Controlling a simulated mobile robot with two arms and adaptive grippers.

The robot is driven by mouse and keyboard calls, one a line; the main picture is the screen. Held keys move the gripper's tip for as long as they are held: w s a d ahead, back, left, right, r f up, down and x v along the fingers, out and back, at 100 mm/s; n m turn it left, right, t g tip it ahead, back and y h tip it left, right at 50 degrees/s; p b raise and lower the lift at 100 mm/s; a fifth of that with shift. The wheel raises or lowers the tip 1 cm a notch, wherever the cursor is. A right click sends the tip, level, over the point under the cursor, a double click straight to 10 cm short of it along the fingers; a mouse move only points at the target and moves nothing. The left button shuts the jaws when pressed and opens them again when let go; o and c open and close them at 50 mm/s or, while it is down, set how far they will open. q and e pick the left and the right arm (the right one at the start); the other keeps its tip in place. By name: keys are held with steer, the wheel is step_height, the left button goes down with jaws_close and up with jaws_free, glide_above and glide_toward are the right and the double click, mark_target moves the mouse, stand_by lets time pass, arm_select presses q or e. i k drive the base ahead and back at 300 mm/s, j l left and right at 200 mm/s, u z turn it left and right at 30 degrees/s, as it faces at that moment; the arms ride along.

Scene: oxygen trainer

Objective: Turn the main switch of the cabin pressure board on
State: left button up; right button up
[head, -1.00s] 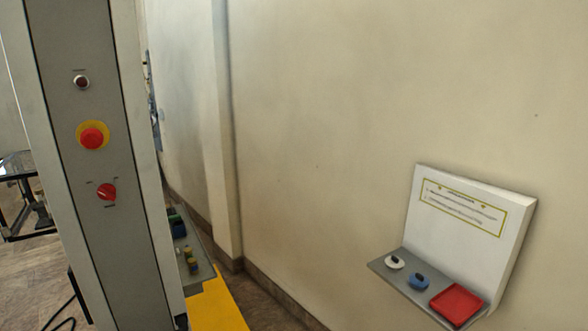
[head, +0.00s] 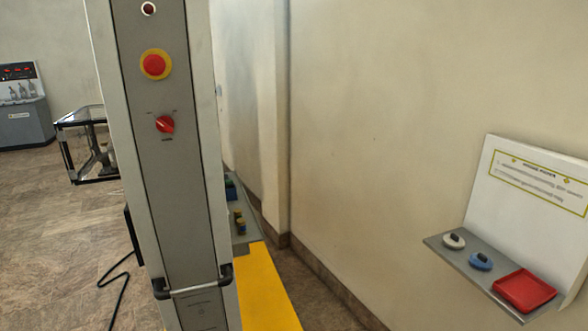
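A tall grey panel (head: 180,205) stands left of centre in the head view. It carries a red rotary switch (head: 165,124) with small labels around it, too small to read. Above the switch is a red push button on a yellow disc (head: 155,65), and above that a small dark red lamp (head: 148,9). I cannot tell from the labels whether this panel is the cabin pressure board. Neither of my grippers shows in the view.
A wall shelf (head: 448,255) at right holds a white piece, a blue piece and a red tray (head: 523,291). A glass-sided case (head: 85,145) stands left behind the panel. Open floor (head: 55,240) lies at left.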

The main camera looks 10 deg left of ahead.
mark_target(164, 124)
steer(key=i+j+u, duration=0.25)
steer(key=j, duration=0.35)
steer(key=i+j+u, duration=0.3)
steer(key=i+j, duration=0.15)
